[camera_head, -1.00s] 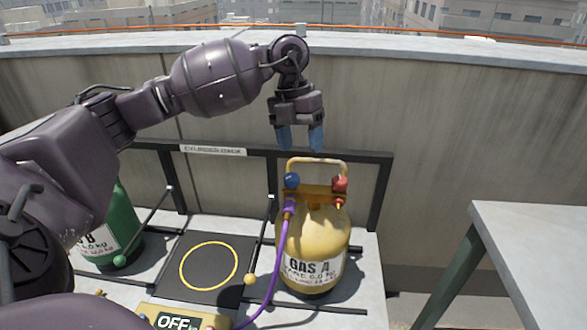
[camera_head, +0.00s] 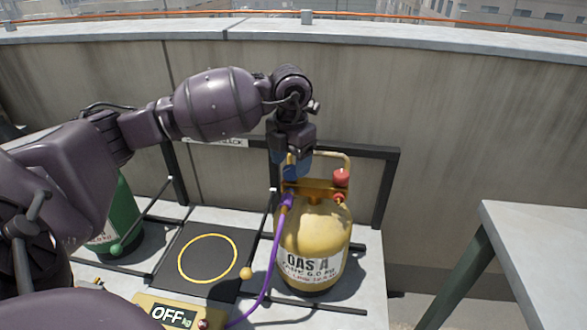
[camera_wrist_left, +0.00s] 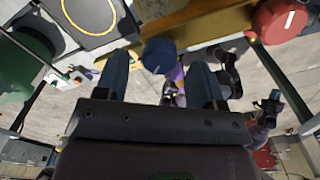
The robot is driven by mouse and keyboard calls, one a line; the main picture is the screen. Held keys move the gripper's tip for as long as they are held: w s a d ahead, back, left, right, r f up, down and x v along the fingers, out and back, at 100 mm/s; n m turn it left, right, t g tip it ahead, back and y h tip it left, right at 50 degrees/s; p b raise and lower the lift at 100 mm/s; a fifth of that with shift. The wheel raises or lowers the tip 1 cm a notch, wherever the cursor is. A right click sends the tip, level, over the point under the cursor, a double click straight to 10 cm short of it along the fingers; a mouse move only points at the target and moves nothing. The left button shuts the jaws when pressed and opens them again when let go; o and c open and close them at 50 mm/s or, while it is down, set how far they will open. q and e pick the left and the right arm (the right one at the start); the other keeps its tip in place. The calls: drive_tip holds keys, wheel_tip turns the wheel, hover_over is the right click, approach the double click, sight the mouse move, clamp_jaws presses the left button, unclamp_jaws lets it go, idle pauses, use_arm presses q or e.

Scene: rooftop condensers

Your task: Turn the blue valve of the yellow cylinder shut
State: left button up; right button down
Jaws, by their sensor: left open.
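The yellow cylinder (camera_head: 314,240), labelled GAS A, stands upright on the rack platform. Its red valve (camera_head: 341,177) shows on the right of its top. Its blue valve is hidden by my left gripper in the head view, but it shows in the left wrist view (camera_wrist_left: 159,55). My left gripper (camera_head: 294,172) points down over the left side of the cylinder's top. In the wrist view its two fingers (camera_wrist_left: 158,84) are apart, with the blue valve just beyond and between their tips; I cannot tell whether they touch it. My right gripper is not in view in the head camera.
A black pad with a yellow ring (camera_head: 208,259) and a green cylinder (camera_head: 124,215) lie to the left. A grey table (camera_head: 545,245) stands at right; a wall is behind.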

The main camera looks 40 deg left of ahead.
use_arm(q)
drive_tip(key=shift+f, duration=0.95)
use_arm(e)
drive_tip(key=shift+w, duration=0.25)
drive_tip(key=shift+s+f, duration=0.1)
use_arm(q)
drive_tip(key=shift+c, duration=0.6)
drive_tip(key=c, duration=0.8)
